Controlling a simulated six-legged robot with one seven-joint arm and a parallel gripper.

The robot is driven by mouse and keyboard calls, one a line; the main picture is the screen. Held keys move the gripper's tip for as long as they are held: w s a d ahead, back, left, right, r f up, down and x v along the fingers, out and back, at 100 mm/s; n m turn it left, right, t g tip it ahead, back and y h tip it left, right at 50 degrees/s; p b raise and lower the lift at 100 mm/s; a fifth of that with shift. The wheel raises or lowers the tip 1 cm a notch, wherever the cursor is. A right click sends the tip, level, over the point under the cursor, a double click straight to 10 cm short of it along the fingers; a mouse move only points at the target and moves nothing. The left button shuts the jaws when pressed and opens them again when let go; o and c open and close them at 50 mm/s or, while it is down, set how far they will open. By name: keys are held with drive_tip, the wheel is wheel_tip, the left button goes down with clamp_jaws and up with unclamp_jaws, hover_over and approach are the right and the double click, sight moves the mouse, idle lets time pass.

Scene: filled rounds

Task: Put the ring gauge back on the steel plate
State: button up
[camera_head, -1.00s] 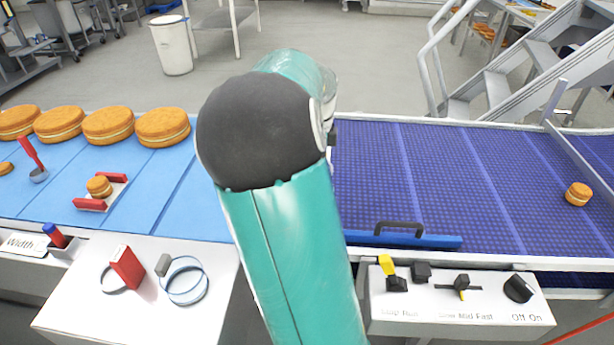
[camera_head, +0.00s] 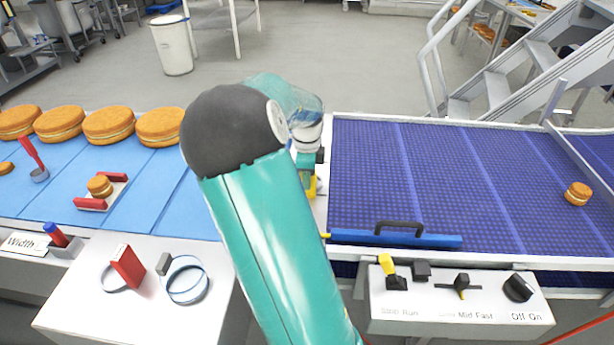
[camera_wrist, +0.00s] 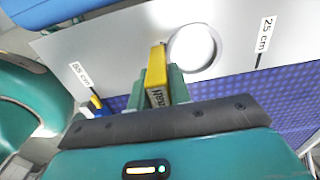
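In the wrist view, the ring gauge has a yellow block handle (camera_wrist: 155,72) between the teal fingers of my gripper (camera_wrist: 159,92), which appear shut on it. I cannot tell whether the ring touches the plate. In the head view, my gripper (camera_head: 308,183) points down at the strip between the two belts. A little yellow shows there, and my arm hides much of the plate.
The purple belt (camera_head: 420,180) has a blue bar (camera_head: 410,241) and a small cake (camera_head: 578,194). Large cakes (camera_head: 108,125) line the left blue belt. A red-handled ring (camera_head: 127,267) and a grey-handled ring (camera_head: 187,281) lie on the front-left table. A control box (camera_head: 450,305) stands front right.

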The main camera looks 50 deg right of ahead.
drive_tip(key=o, duration=0.4)
drive_tip(key=shift+c, duration=0.2)
drive_tip(key=shift+r, duration=0.1)
wheel_tip(320, 180, up, 12)
drive_tip(key=shift+r, duration=0.1)
drive_tip(key=s+a+r+n+t, duration=0.1)
drive_tip(key=s+a+n, duration=0.5)
drive_tip(key=a+n, duration=0.8)
drive_tip(key=s+a+r+n+t, duration=0.1)
drive_tip(key=s+a+n+t, duration=0.3)
drive_tip(key=a+n, duration=1)
drive_tip(key=shift+s+a+t, duration=0.3)
drive_tip(key=shift+s+a, duration=1.25)
drive_tip(key=shift+a, duration=1.5)
